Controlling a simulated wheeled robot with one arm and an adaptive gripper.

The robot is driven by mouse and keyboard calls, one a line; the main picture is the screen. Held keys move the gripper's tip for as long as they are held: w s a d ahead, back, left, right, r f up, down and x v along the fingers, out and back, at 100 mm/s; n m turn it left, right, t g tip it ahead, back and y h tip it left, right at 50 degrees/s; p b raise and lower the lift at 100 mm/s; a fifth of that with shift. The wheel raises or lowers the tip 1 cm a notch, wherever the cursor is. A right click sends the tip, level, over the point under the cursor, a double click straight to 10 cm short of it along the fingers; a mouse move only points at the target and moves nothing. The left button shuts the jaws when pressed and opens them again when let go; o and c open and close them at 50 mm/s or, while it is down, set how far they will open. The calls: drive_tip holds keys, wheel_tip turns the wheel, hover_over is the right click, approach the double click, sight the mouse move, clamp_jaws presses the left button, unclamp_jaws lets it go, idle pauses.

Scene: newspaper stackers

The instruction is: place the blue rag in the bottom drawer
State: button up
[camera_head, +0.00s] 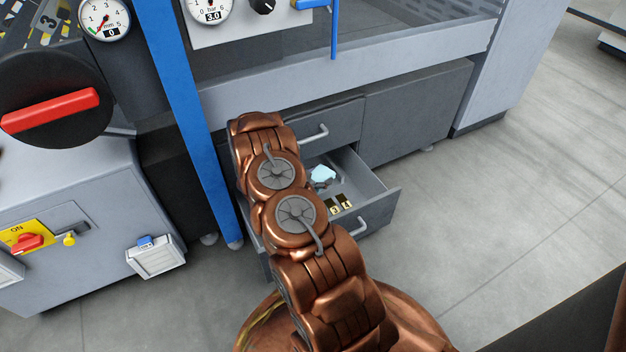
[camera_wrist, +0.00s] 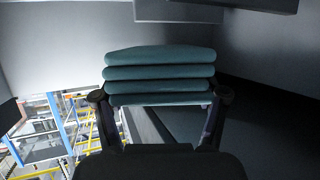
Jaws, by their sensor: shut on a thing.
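The blue rag (camera_wrist: 160,73) is folded in several layers and looks dark teal in the wrist view. My gripper (camera_wrist: 160,95) is shut on it, with one finger at each side. The bottom drawer (camera_head: 377,209) is pulled open in the head view, below a closed drawer (camera_head: 345,122). A light blue piece (camera_head: 322,174) shows over the open drawer, just right of my arm; it looks like part of the rag. My arm hides the gripper and the drawer's left part in the head view. I cannot tell whether the rag touches the drawer.
Small yellow-and-black number tags (camera_head: 341,206) lie in the drawer. A blue post (camera_head: 187,120) stands close left of it. A grey machine with a red switch (camera_head: 27,243) is at the left, with a small white box (camera_head: 155,259). The floor (camera_head: 480,200) at the right is clear.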

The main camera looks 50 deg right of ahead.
sight(313, 177)
drive_tip(key=shift+w+a+f+b, duration=0.2)
drive_tip(key=shift+w+f+b, duration=0.5)
drive_tip(key=shift+w+f, duration=0.5)
drive_tip(key=shift+f, duration=0.5)
drive_tip(key=o, duration=1.2)
drive_tip(key=shift+o, duration=0.2)
drive_tip(key=shift+w+r, duration=0.1)
drive_tip(key=shift+r, duration=0.35)
drive_tip(key=p+v, duration=0.5)
drive_tip(key=v, duration=0.7)
drive_tip(key=shift+r, duration=0.15)
